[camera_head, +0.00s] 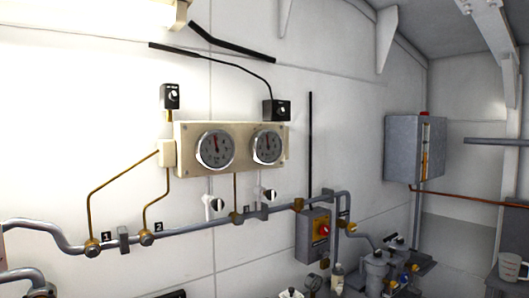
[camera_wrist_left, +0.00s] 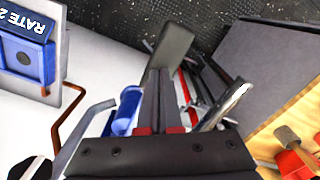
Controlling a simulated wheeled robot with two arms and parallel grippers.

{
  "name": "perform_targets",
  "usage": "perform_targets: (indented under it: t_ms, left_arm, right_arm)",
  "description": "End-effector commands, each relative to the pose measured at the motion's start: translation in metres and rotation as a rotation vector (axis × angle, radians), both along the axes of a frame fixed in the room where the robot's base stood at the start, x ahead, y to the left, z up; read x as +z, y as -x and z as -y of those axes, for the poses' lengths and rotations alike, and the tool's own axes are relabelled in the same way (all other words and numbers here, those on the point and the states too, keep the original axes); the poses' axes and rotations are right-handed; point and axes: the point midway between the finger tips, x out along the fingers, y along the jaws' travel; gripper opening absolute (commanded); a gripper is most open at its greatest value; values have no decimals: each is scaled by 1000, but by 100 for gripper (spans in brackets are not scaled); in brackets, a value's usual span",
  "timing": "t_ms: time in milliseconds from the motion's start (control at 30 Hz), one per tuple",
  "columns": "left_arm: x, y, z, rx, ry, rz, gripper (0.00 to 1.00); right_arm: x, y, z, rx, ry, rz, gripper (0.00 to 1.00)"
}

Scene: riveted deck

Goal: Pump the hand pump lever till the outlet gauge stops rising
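A grey pump-like body (camera_head: 376,270) stands at the lower right. I cannot pick out its lever surely. My left gripper (camera_wrist_left: 190,75) shows in the left wrist view with dark fingers near a blue cylinder (camera_wrist_left: 128,110); whether it holds anything is unclear. My right gripper is not in view.
Grey pipes (camera_head: 190,236) with brass fittings run along the white wall. A larger grey cabinet (camera_head: 402,150) is at the right.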

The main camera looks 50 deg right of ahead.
Motion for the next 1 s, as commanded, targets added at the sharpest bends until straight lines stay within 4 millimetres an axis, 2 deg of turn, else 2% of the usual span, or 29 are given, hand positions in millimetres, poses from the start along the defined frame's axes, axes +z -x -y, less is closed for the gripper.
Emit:
perform_targets:
  t_ms: [33, 300, 567, 900, 1000]
  left_arm:
    - [-9, 1, -1, 1, -2, -4, 0]
    - [-33, 1, -1, 1, -2, -4, 0]
    - [-17, 1, -1, 0, -2, -4, 0]
    - [30, 0, -1, 1, -1, 2, 0]
    - [45, -1, -1, 2, -1, 1, 0]
  right_arm:
    - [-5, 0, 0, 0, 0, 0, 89]
    - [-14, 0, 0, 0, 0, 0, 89]
    - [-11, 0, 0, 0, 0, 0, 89]
    - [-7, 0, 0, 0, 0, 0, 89]
    - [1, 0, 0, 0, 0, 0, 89]
